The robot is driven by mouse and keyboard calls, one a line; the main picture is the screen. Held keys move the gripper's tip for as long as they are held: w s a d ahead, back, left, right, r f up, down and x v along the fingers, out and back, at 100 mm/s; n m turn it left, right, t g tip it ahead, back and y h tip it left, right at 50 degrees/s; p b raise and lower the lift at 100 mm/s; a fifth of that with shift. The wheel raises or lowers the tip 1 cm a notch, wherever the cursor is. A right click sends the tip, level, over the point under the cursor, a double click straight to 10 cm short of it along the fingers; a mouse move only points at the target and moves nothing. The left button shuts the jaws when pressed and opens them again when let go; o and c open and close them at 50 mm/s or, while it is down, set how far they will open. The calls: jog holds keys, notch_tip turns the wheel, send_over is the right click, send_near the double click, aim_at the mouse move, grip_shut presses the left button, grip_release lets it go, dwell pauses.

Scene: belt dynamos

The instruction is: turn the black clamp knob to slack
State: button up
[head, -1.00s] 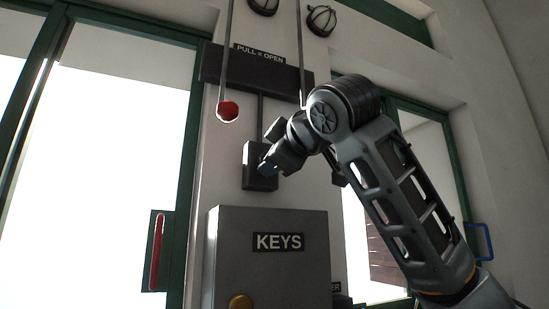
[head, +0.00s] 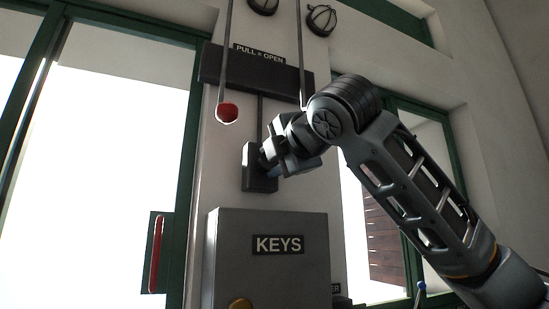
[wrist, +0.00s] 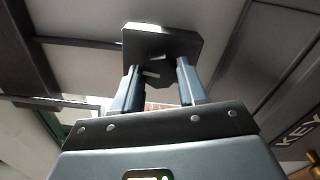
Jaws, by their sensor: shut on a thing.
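A black clamp block (head: 251,179) is mounted on the pillar above the key box, at the lower end of a thin dark rod. My gripper (head: 271,160) reaches it from the right, and its fingertips are at the block's face. In the wrist view the two fingers (wrist: 158,76) stand on either side of the black clamp knob (wrist: 154,66), shut on it. A dark plate (wrist: 165,38) with cut corners shows behind the fingertips. Pale marks show near the knob. In the head view the knob is hidden by my gripper.
A grey KEYS box (head: 272,280) stands out from the wall just below the clamp block. A red ball (head: 227,113) hangs on a rod to the left. A dark "PULL = OPEN" bar (head: 225,66) is above. Glazed green-framed doors flank the pillar.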

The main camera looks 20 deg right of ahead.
jog(key=shift+f+n, duration=0.1)
jog(key=shift+n, duration=0.5)
jog(key=o, duration=1.1)
jog(key=shift+c, duration=0.2)
jog(key=s+b, duration=0.2)
jog(key=s, duration=0.5)
jog(key=shift+s, duration=0.4)
